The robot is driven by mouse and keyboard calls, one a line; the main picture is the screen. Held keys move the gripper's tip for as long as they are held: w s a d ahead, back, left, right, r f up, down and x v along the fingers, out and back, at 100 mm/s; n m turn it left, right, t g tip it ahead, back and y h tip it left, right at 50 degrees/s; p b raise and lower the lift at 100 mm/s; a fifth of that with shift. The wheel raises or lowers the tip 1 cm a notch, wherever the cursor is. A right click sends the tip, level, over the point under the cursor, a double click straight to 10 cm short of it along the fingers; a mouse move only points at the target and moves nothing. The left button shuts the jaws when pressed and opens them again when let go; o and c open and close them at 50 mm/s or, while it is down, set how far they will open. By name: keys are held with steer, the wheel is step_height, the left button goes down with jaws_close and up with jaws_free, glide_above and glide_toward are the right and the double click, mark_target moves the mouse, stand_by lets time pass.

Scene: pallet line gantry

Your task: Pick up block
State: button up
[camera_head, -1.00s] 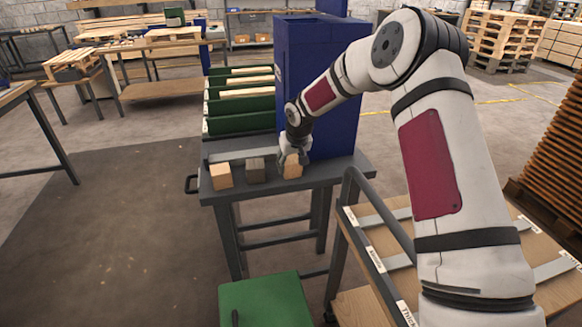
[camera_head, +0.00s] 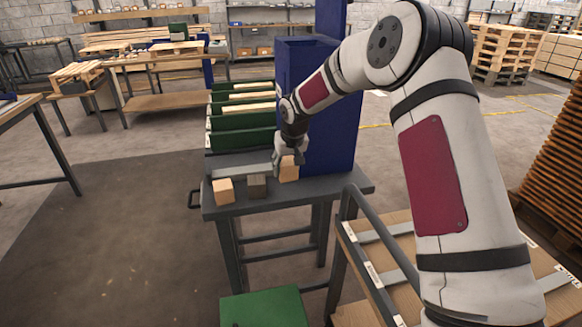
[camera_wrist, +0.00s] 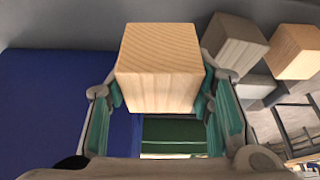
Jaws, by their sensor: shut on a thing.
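A light wooden block (camera_head: 288,168) is between the fingers of my gripper (camera_head: 287,157), at the right of a row of blocks. In the wrist view the same block (camera_wrist: 158,70) fills the gap between the two teal-padded fingers, and my gripper (camera_wrist: 165,95) is shut on it. In the head view the block appears a little above the dark grey table (camera_head: 330,183). A grey-brown block (camera_head: 257,186) and another light wooden block (camera_head: 223,191) stand on the table to the left, apart from the held one.
A tall blue bin (camera_head: 335,110) stands right behind my gripper. Green dividers (camera_head: 240,139) with boards stand behind the blocks. A cart (camera_head: 385,245) with labelled edges is in front right, and a green box (camera_head: 263,308) is in front below.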

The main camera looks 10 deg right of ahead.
steer(key=s+a+p, duration=0.2)
steer(key=s+a, duration=1)
steer(key=shift+s+a, duration=0.15)
steer(key=shift+s, duration=0.05)
